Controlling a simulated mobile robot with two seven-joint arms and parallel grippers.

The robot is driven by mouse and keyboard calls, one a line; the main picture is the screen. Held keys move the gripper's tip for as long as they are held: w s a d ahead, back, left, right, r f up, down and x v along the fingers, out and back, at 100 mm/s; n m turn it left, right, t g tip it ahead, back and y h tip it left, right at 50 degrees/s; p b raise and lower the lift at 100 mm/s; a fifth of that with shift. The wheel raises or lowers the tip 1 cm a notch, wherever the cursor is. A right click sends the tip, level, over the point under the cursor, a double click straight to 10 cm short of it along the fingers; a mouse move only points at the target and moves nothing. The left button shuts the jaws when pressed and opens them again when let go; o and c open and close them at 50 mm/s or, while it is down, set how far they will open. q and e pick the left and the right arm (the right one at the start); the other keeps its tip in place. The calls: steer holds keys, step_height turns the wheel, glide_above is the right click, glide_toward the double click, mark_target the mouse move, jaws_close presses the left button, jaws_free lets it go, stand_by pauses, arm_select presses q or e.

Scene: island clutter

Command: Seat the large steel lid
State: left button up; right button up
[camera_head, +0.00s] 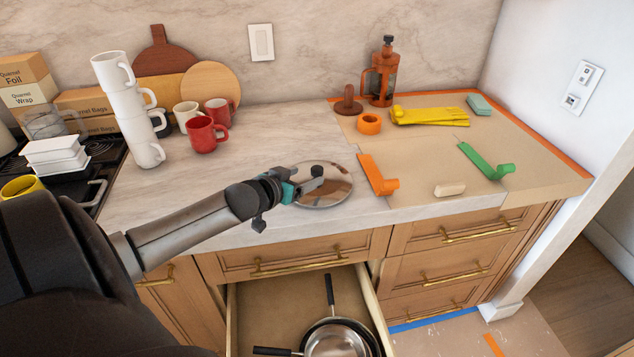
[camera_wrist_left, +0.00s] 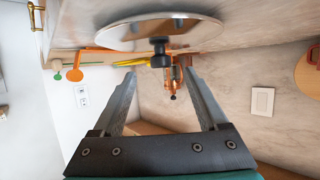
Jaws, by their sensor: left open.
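The large steel lid (camera_head: 338,192) lies on the marble counter near its front edge, with its black knob (camera_head: 317,171) upward. In the left wrist view the lid (camera_wrist_left: 120,36) appears inverted at the top, and its knob (camera_wrist_left: 160,55) lies just beyond the fingertips, roughly centred between them. My left gripper (camera_head: 310,185) reaches over the lid from the left, hiding part of it. Its two fingers (camera_wrist_left: 163,82) are apart with nothing between them. Below, an open drawer (camera_head: 278,292) holds nested steel pans (camera_head: 338,341) with black handles. My right gripper is not in view.
White stacked mugs (camera_head: 130,112) and red mugs (camera_head: 203,136) stand left behind my arm. Right of the lid lie an orange scraper (camera_head: 375,176), a green one (camera_head: 485,164) and yellow gloves (camera_head: 430,116). A copper French press (camera_head: 381,77) stands behind.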

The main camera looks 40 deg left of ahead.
mark_target(314, 171)
arm_select(q)
steer(key=shift+b+x, duration=0.65)
steer(key=shift+x, duration=1.75)
steer(key=shift+r, duration=0.15)
steer(key=shift+c, duration=0.2)
jaws_close()
